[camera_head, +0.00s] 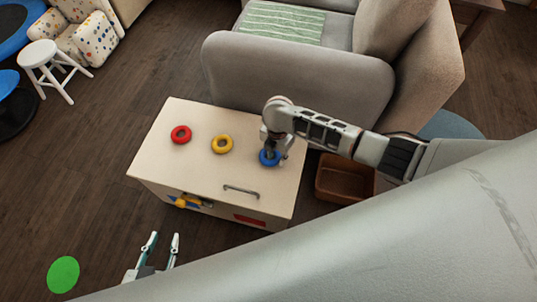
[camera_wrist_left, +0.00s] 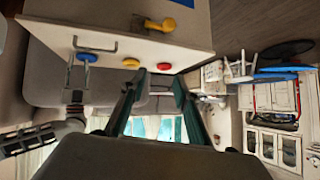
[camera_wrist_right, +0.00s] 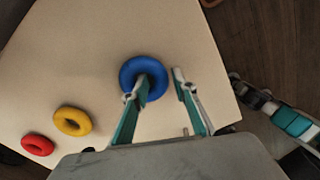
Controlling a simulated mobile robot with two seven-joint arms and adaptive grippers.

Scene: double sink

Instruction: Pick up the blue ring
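The blue ring (camera_head: 265,161) lies flat on the right part of the light cabinet top (camera_head: 200,118). My right gripper (camera_head: 275,157) is over it, pointing down. In the right wrist view, the blue ring (camera_wrist_right: 131,66) has one fingertip at its hole and the other outside its right edge. The right fingers (camera_wrist_right: 163,82) are apart, with the ring's right side between them as seen from above; contact cannot be told. My left gripper (camera_head: 162,238) is open and empty, in front of the cabinet and away from the ring.
A yellow ring (camera_head: 222,144) and a red ring (camera_head: 181,134) lie left of the blue ring. A grey sofa (camera_head: 290,75) stands behind the cabinet. A brown bin (camera_head: 345,178) is at its right. The cabinet front has a handle (camera_head: 241,191) and a yellow knob (camera_head: 183,203).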

